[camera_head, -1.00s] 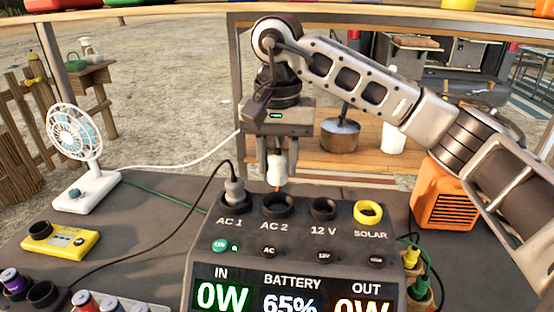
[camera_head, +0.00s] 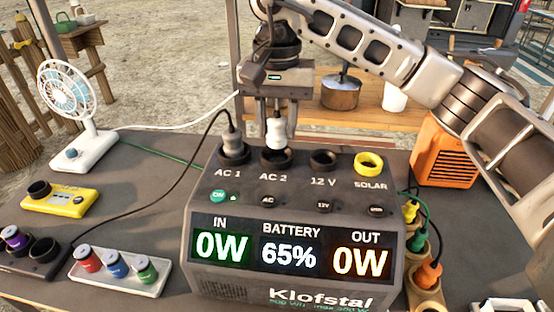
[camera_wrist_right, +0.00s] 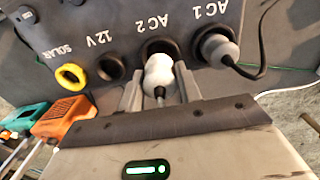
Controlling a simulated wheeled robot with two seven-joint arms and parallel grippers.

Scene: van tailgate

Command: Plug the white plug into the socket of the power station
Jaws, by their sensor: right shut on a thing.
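The power station (camera_head: 290,215) stands at the front middle, its screen reading 0W in, 65% and 0W out. My right gripper (camera_head: 277,140) is shut on the white plug (camera_head: 278,131), which hangs upright over the AC 2 socket (camera_head: 276,159). In the right wrist view, the plug (camera_wrist_right: 159,72) sits between the two fingers (camera_wrist_right: 159,88), and its tip overlaps the AC 2 ring (camera_wrist_right: 160,47). I cannot tell how deep it is in the socket. A grey plug (camera_head: 233,138) with a black cable fills AC 1. My left gripper is not in view.
The 12 V socket (camera_head: 323,159) and yellow-ringed SOLAR socket (camera_head: 369,163) are empty. A white fan (camera_head: 75,115), yellow device (camera_head: 60,199) and tray of coloured plugs (camera_head: 120,272) stand left.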

